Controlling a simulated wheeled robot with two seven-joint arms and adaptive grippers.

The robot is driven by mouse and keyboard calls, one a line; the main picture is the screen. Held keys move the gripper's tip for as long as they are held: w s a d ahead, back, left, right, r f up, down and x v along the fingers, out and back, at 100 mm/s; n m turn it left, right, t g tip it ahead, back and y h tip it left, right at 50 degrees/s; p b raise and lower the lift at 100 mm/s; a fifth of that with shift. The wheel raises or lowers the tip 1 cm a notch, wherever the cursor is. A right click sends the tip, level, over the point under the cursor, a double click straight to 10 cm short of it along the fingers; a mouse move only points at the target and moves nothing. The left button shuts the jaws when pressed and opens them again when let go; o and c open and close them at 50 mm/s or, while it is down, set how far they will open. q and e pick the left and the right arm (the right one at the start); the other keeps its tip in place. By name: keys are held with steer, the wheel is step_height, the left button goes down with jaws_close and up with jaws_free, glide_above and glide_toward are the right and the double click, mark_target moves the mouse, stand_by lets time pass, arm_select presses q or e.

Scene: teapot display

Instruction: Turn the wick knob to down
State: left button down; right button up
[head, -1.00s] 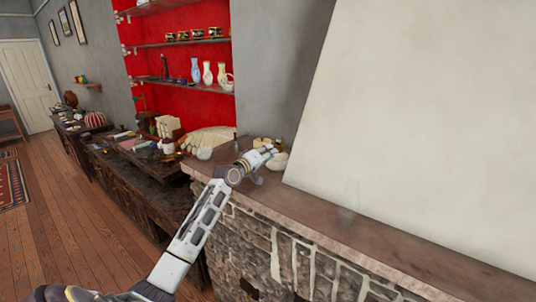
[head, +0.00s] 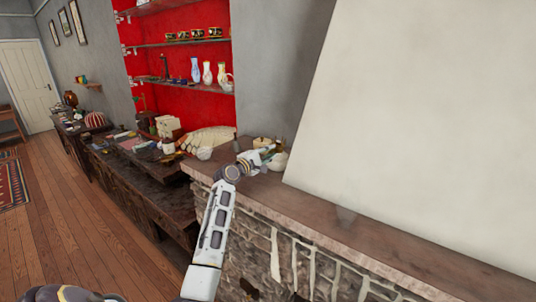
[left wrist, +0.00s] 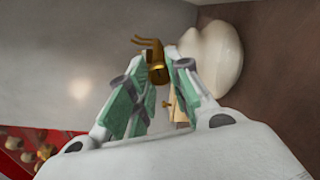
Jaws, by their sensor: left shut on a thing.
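A smaller brass stub (left wrist: 167,104) shows below, near a tan block (left wrist: 178,110). I cannot tell which brass part is the wick knob, or which way it is turned. The white object (left wrist: 218,58) stands close to the right finger. My right gripper is not in view.
Left are a cluttered dark cabinet (head: 140,170) and red-backed shelves (head: 180,110) with vases.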

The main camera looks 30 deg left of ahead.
arm_select(q)
steer(key=n, duration=1.4)
stand_by(0.4)
steer(key=c, duration=1.3)
jaws_free()
steer(key=shift+o, duration=0.2)
steer(key=shift+s+a, duration=0.15)
steer(key=shift+s, duration=1.85)
steer(key=shift+s+a, duration=0.2)
steer(key=shift+s, duration=1.8)
steer(key=shift+s+a, duration=0.15)
steer(key=shift+s, duration=1.85)
steer(key=shift+f, duration=0.1)
